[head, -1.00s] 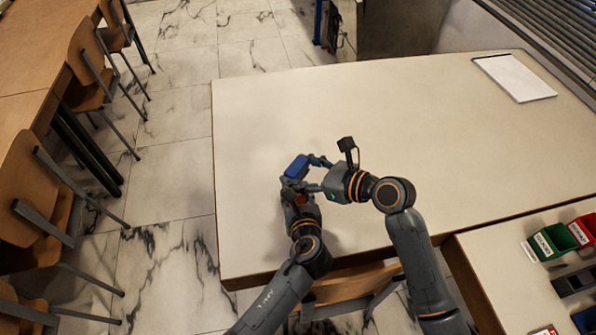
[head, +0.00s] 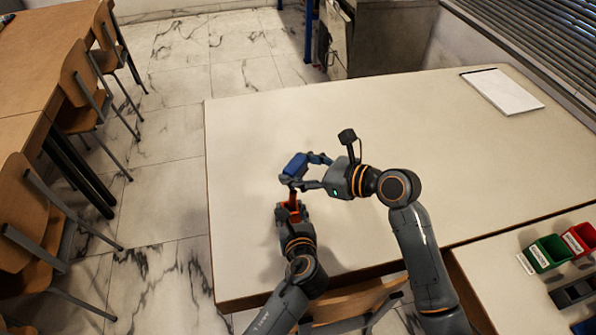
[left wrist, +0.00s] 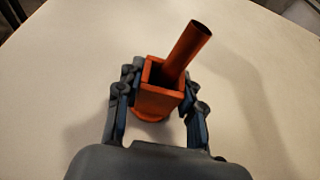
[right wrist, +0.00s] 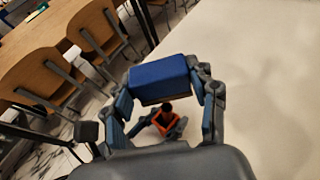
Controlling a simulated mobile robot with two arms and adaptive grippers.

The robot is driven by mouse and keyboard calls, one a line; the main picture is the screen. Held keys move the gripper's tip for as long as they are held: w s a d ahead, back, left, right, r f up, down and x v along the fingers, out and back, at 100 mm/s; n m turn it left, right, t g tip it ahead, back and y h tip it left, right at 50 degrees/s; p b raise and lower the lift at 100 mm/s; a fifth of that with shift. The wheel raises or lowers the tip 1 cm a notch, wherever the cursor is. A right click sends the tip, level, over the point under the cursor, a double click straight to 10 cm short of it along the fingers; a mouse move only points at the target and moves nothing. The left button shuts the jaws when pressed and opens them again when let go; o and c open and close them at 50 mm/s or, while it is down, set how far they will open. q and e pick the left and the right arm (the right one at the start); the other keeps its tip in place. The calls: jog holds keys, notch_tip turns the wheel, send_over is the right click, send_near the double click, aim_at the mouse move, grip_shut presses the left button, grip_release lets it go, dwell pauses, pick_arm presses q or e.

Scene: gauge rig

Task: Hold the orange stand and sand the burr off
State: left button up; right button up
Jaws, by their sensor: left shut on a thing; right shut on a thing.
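The orange stand (left wrist: 160,100) has a square socket and a round foot, and an orange tube (left wrist: 187,50) leans out of its top. My left gripper (left wrist: 158,88) is shut on the socket, one finger on each side. In the head view the stand (head: 293,205) shows just above my left gripper (head: 290,214). My right gripper (right wrist: 161,82) is shut on a blue sanding block (right wrist: 158,78) with a brown underside. In the head view the block (head: 295,166) is beyond the stand, near the tube's upper end. I cannot tell whether they touch. No burr can be made out.
The pale table (head: 400,130) is clear around the grippers. A white pad (head: 503,92) lies at its far right. Green (head: 550,252) and red (head: 580,240) bins stand on a side table at right. Chairs (head: 90,75) line the left.

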pick_arm(q)
jog(key=o, duration=1.3)
jog(key=v, duration=1.2)
jog(key=shift+f, duration=0.1)
